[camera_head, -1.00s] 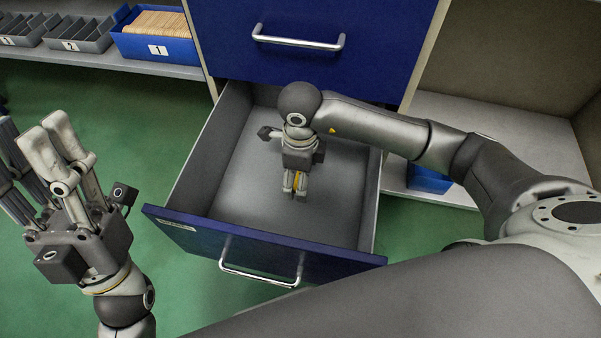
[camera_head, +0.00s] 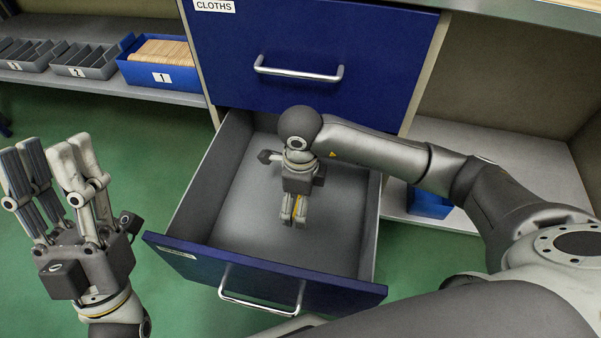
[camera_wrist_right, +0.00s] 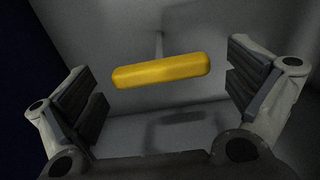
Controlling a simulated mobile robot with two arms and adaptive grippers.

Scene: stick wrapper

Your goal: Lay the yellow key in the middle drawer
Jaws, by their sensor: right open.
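The yellow key (camera_wrist_right: 162,70), with a yellow grip and thin grey shaft, shows between the spread fingers of my right gripper (camera_wrist_right: 165,85) in the right wrist view. Neither finger touches it. Its shadow falls on the grey surface below; I cannot tell whether the key rests on the floor. In the head view my right gripper (camera_head: 294,218) points down inside the pulled-out drawer (camera_head: 235,215), and a bit of yellow shows at its fingers. My left gripper (camera_head: 48,160) is open and empty, fingers up, left of the drawer.
The closed blue drawer labelled CLOTHS (camera_head: 350,35) is above the open one. A blue bin (camera_head: 160,72) and grey trays (camera_head: 85,62) stand on the left shelf. Another blue bin (camera_head: 430,203) is on the right shelf, partly behind my arm. The open drawer otherwise looks bare.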

